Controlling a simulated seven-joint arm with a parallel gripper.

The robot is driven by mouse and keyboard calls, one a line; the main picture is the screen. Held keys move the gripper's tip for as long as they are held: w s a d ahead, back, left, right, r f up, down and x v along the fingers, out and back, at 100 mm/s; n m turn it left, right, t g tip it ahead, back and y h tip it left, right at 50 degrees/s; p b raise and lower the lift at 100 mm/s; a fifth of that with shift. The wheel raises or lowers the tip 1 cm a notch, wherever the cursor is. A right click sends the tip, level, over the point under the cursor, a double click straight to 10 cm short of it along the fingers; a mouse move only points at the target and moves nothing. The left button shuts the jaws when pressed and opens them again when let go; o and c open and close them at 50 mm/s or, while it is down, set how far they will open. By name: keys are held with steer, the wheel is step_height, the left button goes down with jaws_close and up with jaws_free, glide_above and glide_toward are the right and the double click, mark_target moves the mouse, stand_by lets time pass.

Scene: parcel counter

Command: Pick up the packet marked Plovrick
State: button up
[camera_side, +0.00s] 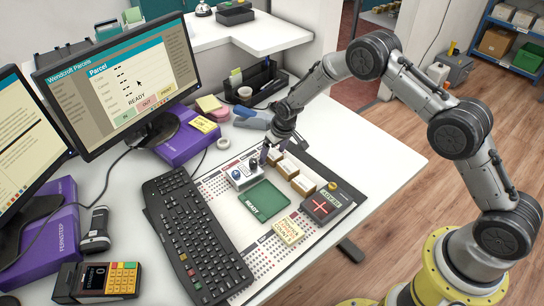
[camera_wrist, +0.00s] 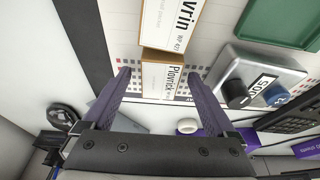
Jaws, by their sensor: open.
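The packet marked Plovrick (camera_wrist: 162,78) is a small box with a white label and tan edges. In the wrist view it lies between the two purple fingers of my gripper (camera_wrist: 159,74), with a gap on each side. My gripper is open and holds nothing. In the side view my gripper (camera_side: 269,153) is low over the far end of a row of similar packets. The packet at that end (camera_side: 280,158) appears to be Plovrick, but its label is unreadable there. How high the fingertips are above the mat is hard to tell.
Another packet, its label ending in "vrin" (camera_wrist: 172,22), lies directly beyond Plovrick. A grey box with knobs (camera_wrist: 262,78) stands to the right in the wrist view. A green pad (camera_side: 265,201), a keyboard (camera_side: 195,235) and a red-cross box (camera_side: 325,204) are nearby.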

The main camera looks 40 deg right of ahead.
jaws_close()
stand_by(0.5)
steer(key=shift+r, duration=0.15)
